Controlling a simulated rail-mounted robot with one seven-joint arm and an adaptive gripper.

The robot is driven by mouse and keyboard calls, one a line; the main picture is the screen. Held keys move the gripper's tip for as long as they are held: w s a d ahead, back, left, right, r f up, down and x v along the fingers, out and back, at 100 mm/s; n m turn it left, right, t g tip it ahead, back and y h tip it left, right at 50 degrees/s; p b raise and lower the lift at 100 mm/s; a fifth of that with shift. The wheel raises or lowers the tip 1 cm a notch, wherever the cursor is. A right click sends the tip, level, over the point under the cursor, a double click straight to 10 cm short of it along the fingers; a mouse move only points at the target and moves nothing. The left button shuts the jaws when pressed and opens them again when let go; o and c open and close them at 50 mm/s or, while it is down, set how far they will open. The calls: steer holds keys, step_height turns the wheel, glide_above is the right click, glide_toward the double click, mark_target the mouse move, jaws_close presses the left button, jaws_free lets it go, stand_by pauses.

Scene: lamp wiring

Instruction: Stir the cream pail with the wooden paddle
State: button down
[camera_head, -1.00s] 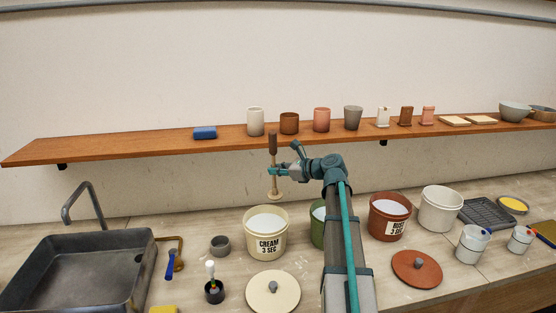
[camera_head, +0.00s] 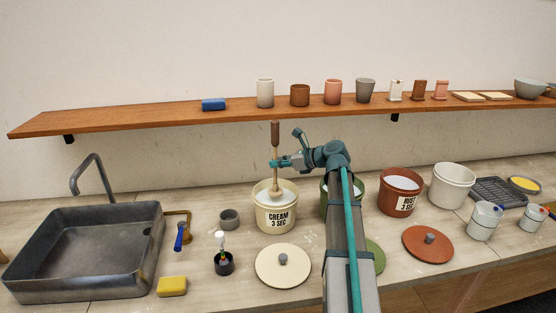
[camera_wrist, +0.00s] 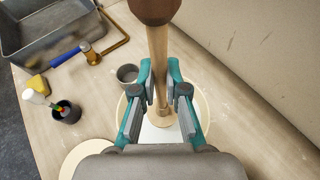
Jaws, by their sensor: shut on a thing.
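The cream pail (camera_head: 276,219), labelled "CREAM 3 SEC", stands open on the bench with pale liquid inside. The wooden paddle (camera_head: 275,160) is upright with its dark handle up, and its wide lower end is at the pail's opening. My gripper (camera_head: 276,163) is shut on the paddle's shaft above the pail. In the wrist view my gripper (camera_wrist: 160,88) has its fingers either side of the shaft (camera_wrist: 158,60), and the pail's rim (camera_wrist: 206,104) shows beneath. I cannot tell how deep the paddle's end is in the liquid.
A cream lid (camera_head: 283,266) lies in front of the pail. A green pail (camera_head: 328,203) is close on the right, partly behind my arm, with a red-brown pail (camera_head: 399,199) beyond. A grey cup (camera_head: 229,219) stands left. The shelf (camera_head: 200,117) runs behind.

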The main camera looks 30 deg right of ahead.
mark_target(278, 191)
step_height(278, 191, down, 12)
steer(key=b, duration=0.2)
steer(key=shift+f+b, duration=0.15)
steer(key=shift+b, duration=0.2)
stand_by(0.5)
